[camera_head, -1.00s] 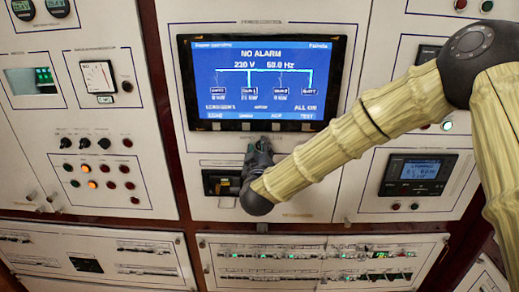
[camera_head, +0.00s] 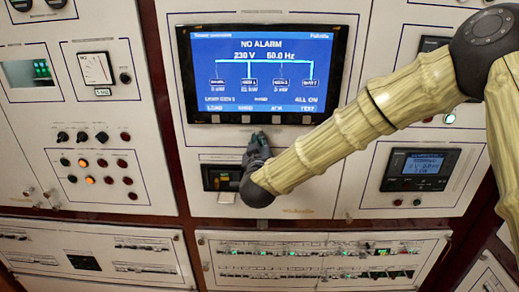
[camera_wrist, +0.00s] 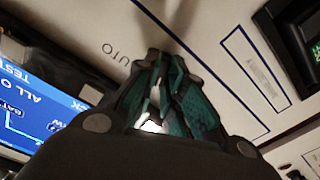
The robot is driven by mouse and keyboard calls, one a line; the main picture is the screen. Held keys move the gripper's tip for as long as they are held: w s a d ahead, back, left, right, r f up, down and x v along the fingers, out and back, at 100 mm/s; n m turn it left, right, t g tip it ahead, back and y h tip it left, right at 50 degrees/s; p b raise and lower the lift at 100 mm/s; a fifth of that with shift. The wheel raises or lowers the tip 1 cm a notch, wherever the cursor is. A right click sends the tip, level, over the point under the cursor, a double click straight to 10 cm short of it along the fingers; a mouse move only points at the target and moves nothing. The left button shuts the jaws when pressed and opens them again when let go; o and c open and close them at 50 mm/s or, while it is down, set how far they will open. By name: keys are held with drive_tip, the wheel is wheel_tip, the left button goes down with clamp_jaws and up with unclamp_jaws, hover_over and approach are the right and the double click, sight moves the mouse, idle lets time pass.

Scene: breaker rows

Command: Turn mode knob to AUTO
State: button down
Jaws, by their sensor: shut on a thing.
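The mode knob is hidden behind the fingers of my gripper, on the light panel just below the blue screen. In the wrist view a printed label ending in "UTO" (camera_wrist: 125,42) lies on the panel just left of the fingertips. My gripper (camera_head: 260,138) reaches the panel from the lower right in the head view. In the wrist view the dark and teal fingers of my gripper (camera_wrist: 165,62) are close together, with their tips against the panel around the knob. The knob's pointer cannot be seen.
The screen (camera_head: 262,75) reading "NO ALARM" sits just above my gripper. A black module (camera_head: 221,177) is at its lower left. Small toggles and lamps (camera_head: 95,160) are on the left panel, and a small display (camera_head: 422,168) is at the right.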

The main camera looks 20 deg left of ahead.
drive_tip(key=shift+d+f+m+b, duration=0.1)
drive_tip(key=shift+d+m+b, duration=0.05)
drive_tip(key=shift+m+b, duration=2.8)
drive_tip(key=shift+d+m+b, duration=0.1)
drive_tip(key=shift+m+b, duration=2.65)
drive_tip(key=shift+b, duration=0.25)
drive_tip(key=c, duration=1.5)
unclamp_jaws()
drive_tip(key=v, duration=1.2)
